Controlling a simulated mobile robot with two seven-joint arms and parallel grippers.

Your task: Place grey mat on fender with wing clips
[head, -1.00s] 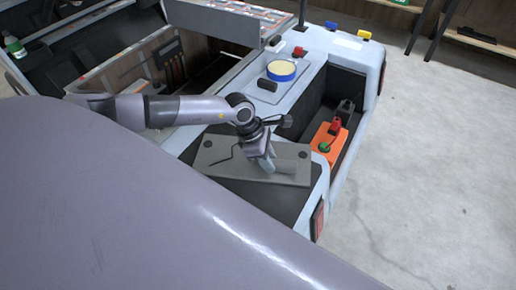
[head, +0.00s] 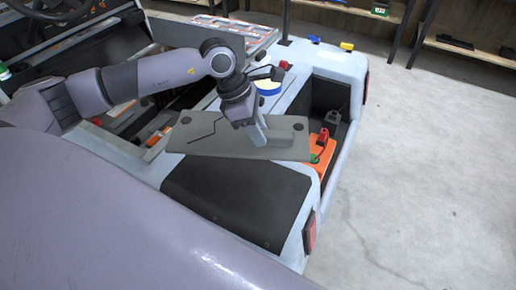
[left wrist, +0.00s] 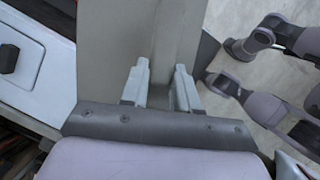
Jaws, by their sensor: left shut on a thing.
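The grey mat (head: 205,143) is a flat grey sheet with dark round spots near its corners and a dark line at its left. My left gripper (head: 258,133) is shut on the mat and holds it above the black panel (head: 225,200) of the pale cart body. In the left wrist view both fingers of my left gripper (left wrist: 163,82) close on the mat (left wrist: 155,30), which hides part of the cart. I cannot tell which body part is the fender, and no wing clips can be made out. My right gripper is not in view.
An orange box (head: 321,152) sits in the open side bay at the right. Small yellow (head: 347,46) and blue (head: 314,39) pieces lie at the far edge. Floor at the right is clear.

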